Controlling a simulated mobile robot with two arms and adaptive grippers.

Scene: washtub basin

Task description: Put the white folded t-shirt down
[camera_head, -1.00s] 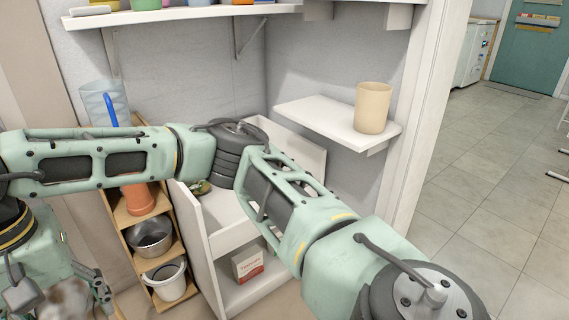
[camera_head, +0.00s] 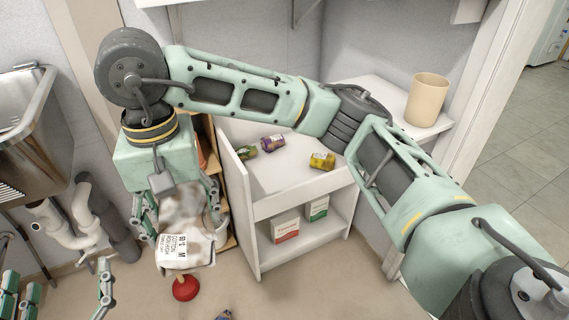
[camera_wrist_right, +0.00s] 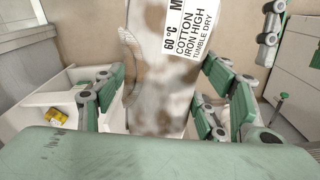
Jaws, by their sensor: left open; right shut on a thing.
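The white folded t-shirt (camera_head: 186,226), with brown stains and a printed care label, hangs from my right gripper (camera_head: 178,208) in the left-middle of the head view. The right gripper is shut on it, above the floor and in front of the small shelf unit. In the right wrist view the t-shirt (camera_wrist_right: 160,85) lies between the two fingers, label towards the top. My left gripper (camera_head: 62,298) is open and empty at the bottom left, apart from the t-shirt. Part of it is cut off by the picture edge.
A white shelf unit (camera_head: 262,208) holds several cans and two boxes. A red plunger (camera_head: 185,289) stands below the t-shirt. A metal sink (camera_head: 28,125) with pipes is at left. A beige cup (camera_head: 428,98) stands on a wall shelf. Some floor (camera_head: 310,285) at the front is clear.

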